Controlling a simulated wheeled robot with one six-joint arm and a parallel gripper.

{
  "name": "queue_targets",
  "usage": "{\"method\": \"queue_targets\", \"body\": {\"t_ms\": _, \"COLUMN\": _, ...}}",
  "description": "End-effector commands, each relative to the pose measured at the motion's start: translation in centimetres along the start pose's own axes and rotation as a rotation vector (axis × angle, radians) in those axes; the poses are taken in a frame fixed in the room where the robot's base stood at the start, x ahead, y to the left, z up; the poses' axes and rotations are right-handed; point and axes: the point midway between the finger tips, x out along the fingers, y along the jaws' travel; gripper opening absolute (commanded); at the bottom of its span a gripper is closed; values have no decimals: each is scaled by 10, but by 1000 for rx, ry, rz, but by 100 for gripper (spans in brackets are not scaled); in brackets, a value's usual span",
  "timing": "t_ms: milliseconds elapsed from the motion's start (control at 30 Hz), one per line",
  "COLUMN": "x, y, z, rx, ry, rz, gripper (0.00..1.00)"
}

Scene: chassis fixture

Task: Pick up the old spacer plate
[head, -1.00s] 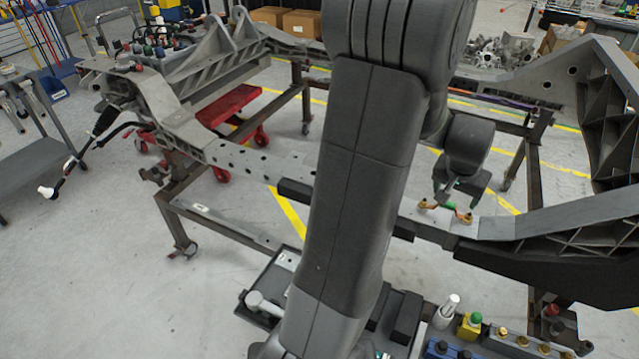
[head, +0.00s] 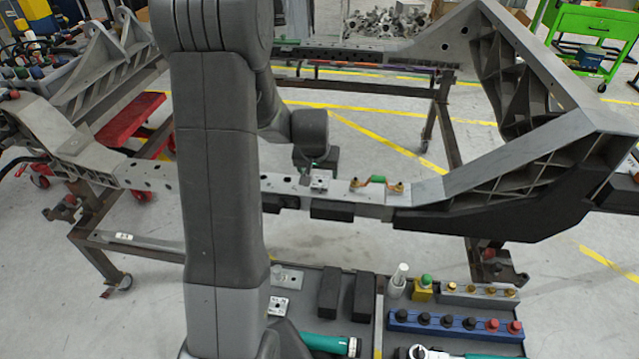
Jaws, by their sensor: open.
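A small light metal plate (head: 320,182) sits on the chassis rail (head: 345,193), left of a copper strap with a green middle (head: 377,182). It may be the old spacer plate; it is too small to be sure. My gripper (head: 317,168) hangs over the rail at this small plate, pointing down, with its jaws open. The fingertips are small and partly unclear, so I cannot tell whether they touch the plate. Two other light plates, one upper (head: 287,277) and one lower (head: 278,306), lie on the dark tray below, partly beside my arm.
The dark tray (head: 312,310) also holds black blocks (head: 328,292), a white bottle (head: 398,280), a yellow block with green knob (head: 423,290), a blue knob rack (head: 455,326) and a green cylinder (head: 325,344). My arm covers the rail's left part. A grey angled bracket (head: 540,150) rises at right.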

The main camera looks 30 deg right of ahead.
Motion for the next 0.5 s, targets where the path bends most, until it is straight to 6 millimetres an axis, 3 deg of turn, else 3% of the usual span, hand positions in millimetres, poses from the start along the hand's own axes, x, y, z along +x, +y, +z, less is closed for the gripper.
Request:
{"method": "queue_targets", "body": {"t_ms": 233, "x": 14, "y": 0, "z": 0, "rx": 0, "ry": -2, "rz": 0, "gripper": 71}}
{"method": "queue_targets", "body": {"t_ms": 500, "x": 47, "y": 1, "z": 0, "rx": 1, "ry": -2, "rz": 0, "gripper": 71}}
